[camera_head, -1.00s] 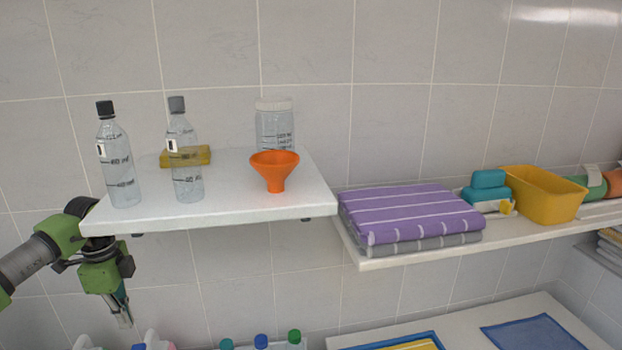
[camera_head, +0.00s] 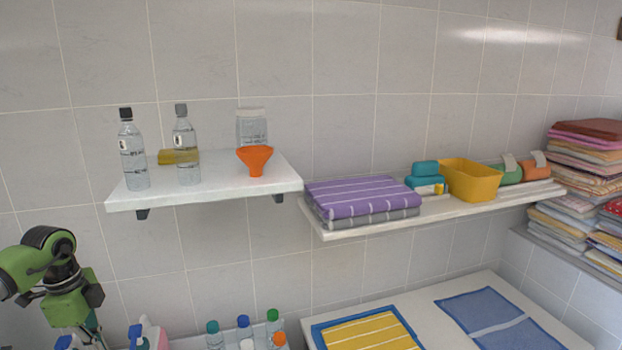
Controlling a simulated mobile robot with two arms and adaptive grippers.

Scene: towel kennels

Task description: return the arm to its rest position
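My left arm comes in at the lower left, with its green wrist below and left of the white shelf. The fingers of my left gripper (camera_head: 93,338) point down and are partly cut off by the bottom edge, so I cannot tell whether they are open or shut. Nothing is seen held in the visible part. My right gripper is not in view.
A white shelf (camera_head: 215,190) holds two clear bottles, a jar and an orange funnel (camera_head: 255,160). A right shelf (camera_head: 345,232) holds folded towels (camera_head: 362,198) and a yellow bin (camera_head: 470,180). Several bottles (camera_head: 243,330) stand below. Wall between is clear.

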